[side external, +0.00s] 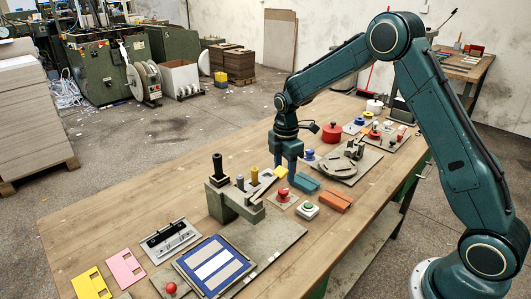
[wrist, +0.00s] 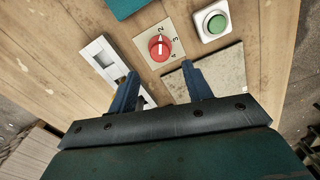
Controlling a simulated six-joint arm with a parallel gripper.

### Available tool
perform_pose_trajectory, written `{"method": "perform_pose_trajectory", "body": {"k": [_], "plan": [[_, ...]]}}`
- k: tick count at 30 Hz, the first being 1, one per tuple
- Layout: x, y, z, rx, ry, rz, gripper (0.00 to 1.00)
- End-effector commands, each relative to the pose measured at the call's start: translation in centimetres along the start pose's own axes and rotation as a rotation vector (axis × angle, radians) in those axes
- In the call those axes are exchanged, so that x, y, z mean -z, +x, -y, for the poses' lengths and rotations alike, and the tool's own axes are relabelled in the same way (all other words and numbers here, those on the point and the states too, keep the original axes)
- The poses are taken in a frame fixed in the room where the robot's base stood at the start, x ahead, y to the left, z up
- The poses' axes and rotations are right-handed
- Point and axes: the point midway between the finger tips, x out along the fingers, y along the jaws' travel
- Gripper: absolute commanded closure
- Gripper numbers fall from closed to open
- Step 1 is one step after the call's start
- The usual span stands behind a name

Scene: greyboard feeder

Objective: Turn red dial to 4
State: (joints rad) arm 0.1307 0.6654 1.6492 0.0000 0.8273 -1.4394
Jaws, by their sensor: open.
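The red dial (wrist: 160,48) sits on a small beige plate with printed numerals; I can read 2, 3 and 4. Its white mark points up in the wrist view, near the 2. In the side view the red dial (side external: 283,192) is on the wooden table. My gripper (wrist: 159,70) is open and empty, its two blue fingers apart. In the wrist view the dial lies just beyond the fingertips, between their lines. In the side view my gripper (side external: 286,170) hangs above and behind the dial. I cannot tell the exact height gap.
A green button in a white box (wrist: 211,21) sits right of the dial plate. A pale slotted piece (wrist: 97,49) lies to the left, and a beige board (wrist: 228,72) lies to the right. A grey fixture with upright pegs (side external: 222,201) stands beside the dial.

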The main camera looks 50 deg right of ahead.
Motion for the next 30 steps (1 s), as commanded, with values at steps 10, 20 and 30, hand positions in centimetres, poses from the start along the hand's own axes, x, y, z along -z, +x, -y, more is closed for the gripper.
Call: {"method": "perform_pose_trajectory", "body": {"k": [10,20,30], "plan": [[0.0,5.0,0.0,0.002,0.0,0.0,0.5],[0.0,6.7,0.0,0.0,0.0,0.0,0.5],[0.0,6.7,0.0,0.0,0.0,0.0,0.7]]}}
